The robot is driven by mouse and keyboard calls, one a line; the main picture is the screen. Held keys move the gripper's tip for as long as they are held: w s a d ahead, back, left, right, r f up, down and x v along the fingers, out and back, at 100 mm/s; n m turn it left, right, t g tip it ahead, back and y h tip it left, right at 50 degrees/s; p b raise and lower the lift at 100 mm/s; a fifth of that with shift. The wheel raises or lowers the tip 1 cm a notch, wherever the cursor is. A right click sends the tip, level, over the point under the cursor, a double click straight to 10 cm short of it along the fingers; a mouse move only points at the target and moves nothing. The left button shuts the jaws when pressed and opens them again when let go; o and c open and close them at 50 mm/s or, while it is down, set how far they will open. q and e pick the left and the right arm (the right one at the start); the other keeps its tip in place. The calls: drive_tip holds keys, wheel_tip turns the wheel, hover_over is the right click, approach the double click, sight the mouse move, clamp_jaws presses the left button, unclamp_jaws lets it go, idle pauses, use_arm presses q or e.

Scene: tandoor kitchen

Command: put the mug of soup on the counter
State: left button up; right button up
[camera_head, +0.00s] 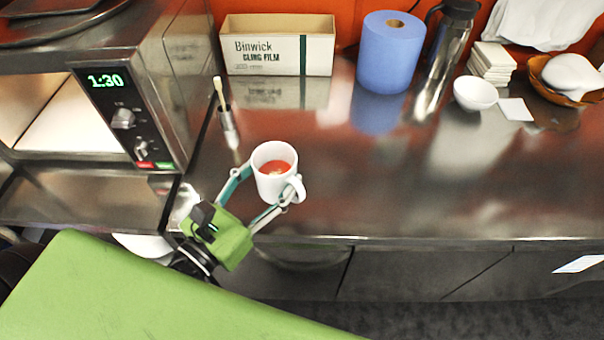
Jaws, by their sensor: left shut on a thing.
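A white mug (272,185) with red-orange soup in it is upright near the front left part of the steel counter (400,190). My left gripper (268,188) is shut on the mug, with one finger on its left side and one on its right near the handle. The mug's base is over the counter's surface; I cannot tell whether it touches the counter. My right gripper is not in view.
An open microwave (125,115) showing 1:30 stands left. A cling film box (278,45), blue paper roll (390,52), dark flask (448,50), white bowl (475,94) and basket (570,78) line the back. A brush (227,120) is behind the mug. The counter's middle and right front are clear.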

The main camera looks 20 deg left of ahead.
sight(281, 165)
use_arm(q)
drive_tip(key=w, duration=0.2)
drive_tip(key=w+f+p, duration=0.1)
drive_tip(key=w, duration=0.1)
drive_tip(key=w+f, duration=0.1)
drive_tip(key=w, duration=0.1)
drive_tip(key=shift+d+f+p, duration=0.1)
drive_tip(key=shift+d+p, duration=0.15)
drive_tip(key=shift+p, duration=0.15)
drive_tip(key=w+f, duration=0.1)
drive_tip(key=f, duration=0.1)
drive_tip(key=w+f+b, duration=0.1)
drive_tip(key=w+f, duration=0.1)
drive_tip(key=w+d+f+b, duration=0.1)
drive_tip(key=w+f, duration=0.1)
drive_tip(key=f, duration=0.1)
drive_tip(key=f+b, duration=0.2)
drive_tip(key=shift+w+f, duration=0.25)
drive_tip(key=shift+f, duration=0.1)
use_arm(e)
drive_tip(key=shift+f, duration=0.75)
use_arm(q)
drive_tip(key=shift+f, duration=0.1)
drive_tip(key=o, duration=1.5)
drive_tip(key=shift+c, duration=0.2)
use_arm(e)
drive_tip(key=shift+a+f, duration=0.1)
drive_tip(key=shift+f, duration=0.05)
